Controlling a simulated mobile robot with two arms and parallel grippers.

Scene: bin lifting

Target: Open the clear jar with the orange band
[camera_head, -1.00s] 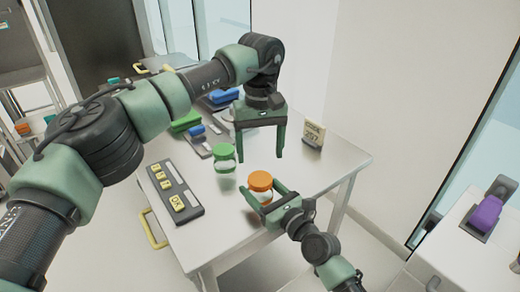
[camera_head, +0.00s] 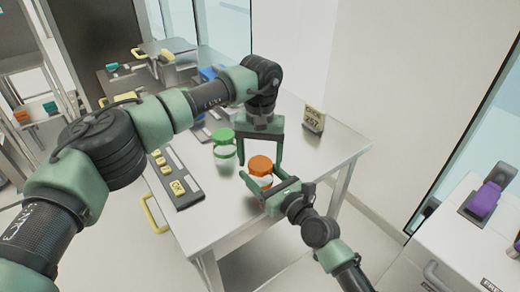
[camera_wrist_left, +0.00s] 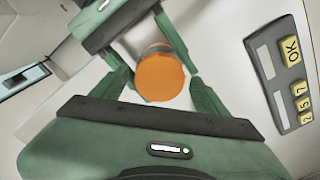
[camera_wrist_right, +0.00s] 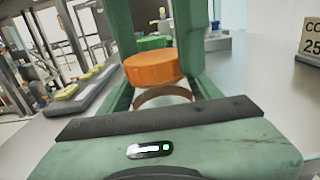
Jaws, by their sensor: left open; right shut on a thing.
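The clear jar (camera_head: 264,182) stands on the white table under an orange lid (camera_head: 260,166). In the right wrist view, an orange-brown band (camera_wrist_right: 164,95) circles the jar just below the orange lid (camera_wrist_right: 153,68). My right gripper (camera_head: 266,183) is shut on the jar's body, coming from the front right. My left gripper (camera_head: 259,167) points down over the jar, open, with its fingers on either side of the lid. In the left wrist view the lid (camera_wrist_left: 160,78) lies between the open fingers. I cannot tell if they touch it.
A second clear jar with a green lid (camera_head: 223,136) stands close on the left. A grey keypad panel with yellow keys (camera_head: 183,188) lies at the table's left edge. A small code sign (camera_head: 314,119) stands at the back right. The table's right side is clear.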

